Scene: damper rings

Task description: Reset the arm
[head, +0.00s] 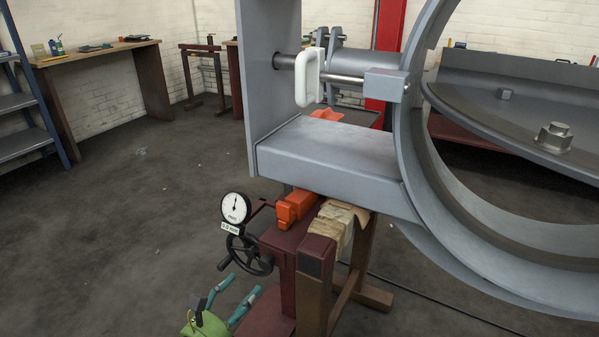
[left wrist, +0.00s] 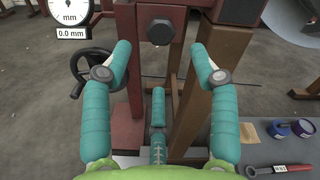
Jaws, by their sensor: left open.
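My left gripper (head: 243,284) shows low in the head view, left of the dark red stand, with teal fingers and a green body. In the left wrist view my left gripper (left wrist: 160,62) is open. Its two padded fingers are spread wide and nothing is held between them. A dark red post with a hex bolt (left wrist: 161,31) shows beyond the fingertips. The handwheel (head: 249,255) and the dial gauge (head: 236,208) are above the gripper in the head view. The handwheel also shows behind the left finger in the wrist view (left wrist: 76,68). My right gripper is in neither view.
A large grey ring assembly (head: 430,190) fills the right, its grey beam (head: 330,155) above the red stand (head: 310,265). A white handle (head: 308,78) hangs on a rod. A spanner (left wrist: 280,170) and cans lie lower right in the wrist view. Open floor (head: 120,240) lies left.

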